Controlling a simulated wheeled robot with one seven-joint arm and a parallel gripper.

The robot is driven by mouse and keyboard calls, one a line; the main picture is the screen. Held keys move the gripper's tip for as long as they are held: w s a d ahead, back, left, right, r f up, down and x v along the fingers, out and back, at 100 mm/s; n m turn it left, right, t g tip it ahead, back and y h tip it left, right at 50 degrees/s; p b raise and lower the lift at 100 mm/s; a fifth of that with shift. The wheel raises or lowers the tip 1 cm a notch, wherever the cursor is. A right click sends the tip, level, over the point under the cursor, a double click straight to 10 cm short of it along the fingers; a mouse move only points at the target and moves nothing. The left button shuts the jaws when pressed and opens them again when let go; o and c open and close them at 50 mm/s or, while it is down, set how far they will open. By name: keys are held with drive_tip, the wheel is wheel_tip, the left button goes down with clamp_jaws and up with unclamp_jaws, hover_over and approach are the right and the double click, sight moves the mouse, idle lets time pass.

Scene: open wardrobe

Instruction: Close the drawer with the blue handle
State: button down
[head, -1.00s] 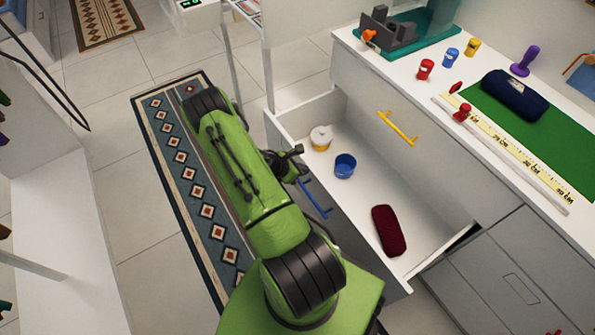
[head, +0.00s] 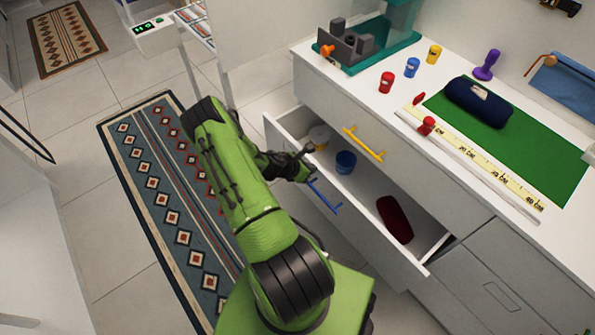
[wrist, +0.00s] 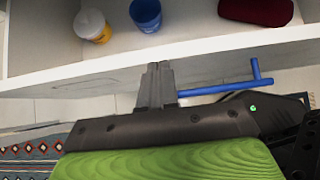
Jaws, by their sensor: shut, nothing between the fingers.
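The open drawer (head: 372,226) sticks out of the white cabinet, below the drawer with the yellow handle (head: 364,145). Its blue handle (head: 325,195) is on the front panel; in the wrist view the blue handle (wrist: 225,88) runs to the right from beside my fingers. My gripper (head: 311,150) is shut and empty at the drawer's front, near its left part. In the wrist view my gripper (wrist: 159,68) has its fingertips at the front panel's upper part; I cannot tell whether they touch it. The drawer holds a blue cup (head: 345,162), a white and yellow container (head: 319,138) and a dark red case (head: 394,220).
The countertop above bears a green mat (head: 535,150), a navy case (head: 478,103), a ruler (head: 470,150) and several small coloured items. A patterned rug (head: 165,200) lies on the floor at the left. A white unit (head: 35,230) stands at the far left.

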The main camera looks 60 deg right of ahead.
drive_tip(key=s+d, duration=0.5)
drive_tip(key=d, duration=0.5)
drive_tip(key=shift+s+d+b, duration=0.2)
drive_tip(key=shift+b, duration=0.2)
drive_tip(key=shift+r, duration=0.1)
